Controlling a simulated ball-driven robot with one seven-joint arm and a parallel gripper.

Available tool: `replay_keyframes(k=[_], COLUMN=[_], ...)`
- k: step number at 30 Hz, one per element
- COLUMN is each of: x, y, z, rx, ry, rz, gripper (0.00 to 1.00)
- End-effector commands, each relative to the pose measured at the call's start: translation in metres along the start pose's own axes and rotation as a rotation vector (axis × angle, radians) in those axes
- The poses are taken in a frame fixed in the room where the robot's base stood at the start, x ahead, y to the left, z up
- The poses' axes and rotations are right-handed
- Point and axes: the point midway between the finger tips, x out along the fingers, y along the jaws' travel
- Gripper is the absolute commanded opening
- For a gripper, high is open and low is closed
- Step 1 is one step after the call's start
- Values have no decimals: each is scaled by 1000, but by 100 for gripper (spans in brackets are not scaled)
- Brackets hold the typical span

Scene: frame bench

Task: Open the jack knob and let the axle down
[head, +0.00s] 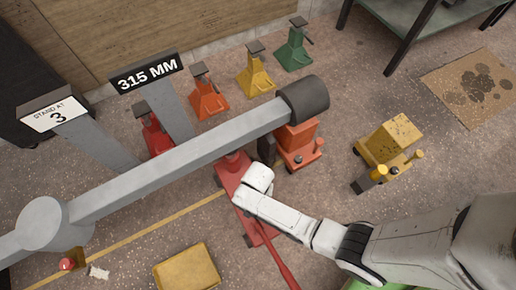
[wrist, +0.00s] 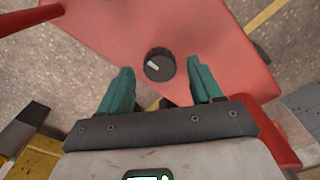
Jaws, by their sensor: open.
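The red floor jack (head: 262,232) lies under the grey axle (head: 180,160), its handle running toward the bottom of the head view. The axle's dark hub (head: 306,97) is above an orange stand (head: 298,150); I cannot tell if they touch. In the wrist view, the black jack knob (wrist: 159,68) with a white mark sits on the red jack body. My gripper (wrist: 160,76) is open, its teal fingers on either side of the knob, with visible gaps. In the head view the knob is hidden.
Several coloured stands, such as a yellow one (head: 255,72), line the back wall. Signs read "315 MM" (head: 147,73) and "STAND AT 3" (head: 53,114). A yellow unit (head: 392,145) is at the right, a yellow tray (head: 187,270) at the bottom. Floor between is clear.

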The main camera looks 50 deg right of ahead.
Motion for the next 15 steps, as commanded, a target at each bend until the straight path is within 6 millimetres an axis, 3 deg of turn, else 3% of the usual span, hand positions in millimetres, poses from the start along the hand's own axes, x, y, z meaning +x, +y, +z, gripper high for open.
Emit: replay_keyframes(k=[3, 12, 15], x=[8, 9, 9], y=[0, 0, 0], z=[0, 0, 0], rx=[-1, -1, 0], ry=[0, 0, 0], rz=[0, 0, 0], gripper=[65, 65, 57])
